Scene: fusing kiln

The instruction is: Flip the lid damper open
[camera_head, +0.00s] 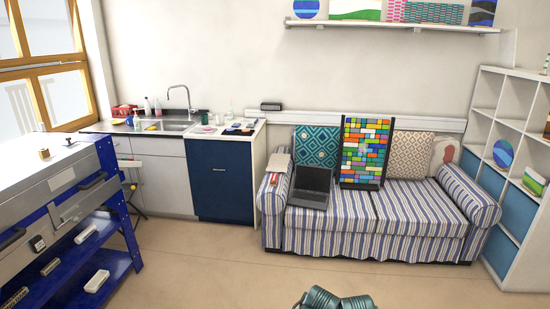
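The fusing kiln (52,190) stands at the left edge, a grey box with a flat lid on a blue frame, partly cut off by the picture edge. On top of its lid (72,160) sits a small brass-coloured block (44,154), which may be the damper. Whether it is open or closed is too small to tell. A small dark fitting (69,141) is near the lid's back edge.
A blue shelf (110,262) under the kiln holds several white blocks. Behind are a sink counter (165,127) and a dark blue cabinet (222,182). A striped sofa (375,222) with a laptop (311,185) stands right. The floor (205,265) between is clear.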

